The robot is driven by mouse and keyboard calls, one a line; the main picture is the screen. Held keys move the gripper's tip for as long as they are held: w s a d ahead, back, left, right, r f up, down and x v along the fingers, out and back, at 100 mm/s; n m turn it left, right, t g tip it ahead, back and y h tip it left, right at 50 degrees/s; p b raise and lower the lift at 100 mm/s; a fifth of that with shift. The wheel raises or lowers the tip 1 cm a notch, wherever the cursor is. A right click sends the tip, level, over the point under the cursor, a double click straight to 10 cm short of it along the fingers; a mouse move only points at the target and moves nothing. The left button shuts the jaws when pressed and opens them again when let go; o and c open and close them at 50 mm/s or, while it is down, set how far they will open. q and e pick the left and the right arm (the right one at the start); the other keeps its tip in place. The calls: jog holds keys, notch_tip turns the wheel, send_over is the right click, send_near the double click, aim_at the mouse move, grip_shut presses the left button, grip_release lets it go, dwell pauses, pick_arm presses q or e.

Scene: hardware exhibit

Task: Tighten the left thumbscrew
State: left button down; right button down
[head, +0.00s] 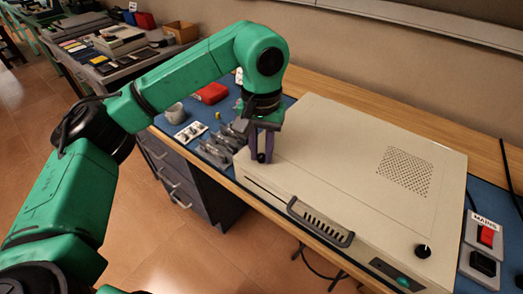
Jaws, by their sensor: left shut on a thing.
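A beige metal case (340,165) lies flat on the blue mat of the workbench. Its left thumbscrew (262,157) is a small dark knob on the top near the front left corner, partly hidden by my fingers. My left gripper (262,155) points straight down over that corner, its purple fingers shut on the left thumbscrew. Another black thumbscrew (423,251) stands at the front right corner of the case, with nothing touching it. My right gripper is not in view.
A black handle (320,222) sticks out from the case front. Pliers-like grey tools (217,148), a mug (175,113) and a red box (212,93) lie left of the case. A MAINS switch box (485,236) sits at the right.

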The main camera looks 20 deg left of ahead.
aim_at(261, 156)
pick_arm(q)
jog(key=shift+m, duration=0.9)
jog(key=c, duration=0.7)
grip_release()
jog(key=shift+r, duration=0.5)
notch_tip(261, 156, up, 14)
jog(key=p, duration=0.3)
jog(key=shift+f, duration=0.2)
